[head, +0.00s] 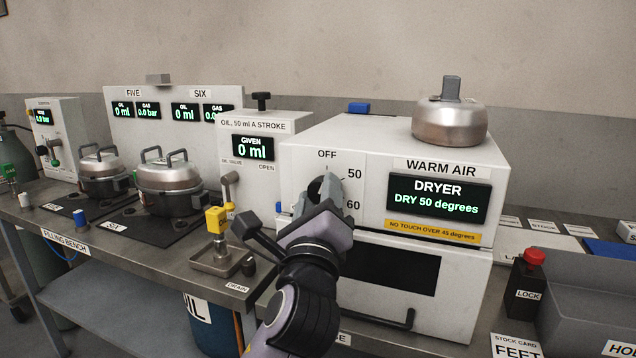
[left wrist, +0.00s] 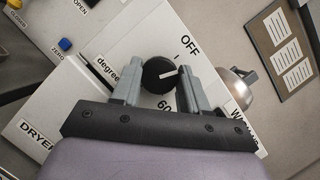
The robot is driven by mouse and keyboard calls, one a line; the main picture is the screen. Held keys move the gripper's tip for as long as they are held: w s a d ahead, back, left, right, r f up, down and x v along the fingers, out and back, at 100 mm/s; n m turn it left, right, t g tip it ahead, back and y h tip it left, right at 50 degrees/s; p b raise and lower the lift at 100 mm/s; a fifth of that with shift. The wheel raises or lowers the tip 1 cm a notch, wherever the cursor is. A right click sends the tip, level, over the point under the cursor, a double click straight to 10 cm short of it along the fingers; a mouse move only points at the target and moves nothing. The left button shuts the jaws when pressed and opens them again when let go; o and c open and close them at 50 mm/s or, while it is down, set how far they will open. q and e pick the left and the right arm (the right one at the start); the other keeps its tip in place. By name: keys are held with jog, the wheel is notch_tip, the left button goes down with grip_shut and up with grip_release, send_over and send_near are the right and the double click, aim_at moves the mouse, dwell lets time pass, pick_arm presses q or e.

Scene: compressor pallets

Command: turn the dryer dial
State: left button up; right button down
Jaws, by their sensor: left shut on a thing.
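The dryer (head: 390,140) is a white box with the words WARM AIR on its front. Its dial (left wrist: 160,74) is black and round with a white pointer line; in the head view my gripper mostly hides it. Around the dial are the marks OFF, 50 and 60. The dryer display (head: 438,198) reads DRY 50 degrees. My left gripper (head: 324,190) is at the dial, and in the left wrist view its two fingers (left wrist: 164,82) stand on either side of the dial, shut on it. My right gripper is not in view.
A metal compressor pot (head: 450,122) sits on the dryer top. Left are the oil unit (head: 262,150) with a yellow-tipped part (head: 216,219), and two lidded pots (head: 170,185) on the filling bench. A red-topped LOCK post (head: 526,285) and grey bin (head: 590,310) stand right.

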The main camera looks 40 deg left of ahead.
pick_arm(q)
jog(key=n+p, duration=0.1)
jog(key=n+g+p, duration=0.1)
jog(key=n, duration=0.1)
jog(key=shift+r+n, duration=0.2)
jog(key=shift+n, duration=0.1)
jog(key=shift+n+g+p, duration=0.5)
jog(key=shift+n, duration=0.1)
jog(key=shift+f, duration=0.1)
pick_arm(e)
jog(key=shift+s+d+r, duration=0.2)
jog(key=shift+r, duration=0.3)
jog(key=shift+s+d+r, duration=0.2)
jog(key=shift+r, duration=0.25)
pick_arm(q)
jog(key=shift+n, duration=0.3)
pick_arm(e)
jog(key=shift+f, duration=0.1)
pick_arm(q)
jog(key=o, duration=1.1)
jog(key=shift+y, duration=0.3)
jog(key=shift+c, duration=0.2)
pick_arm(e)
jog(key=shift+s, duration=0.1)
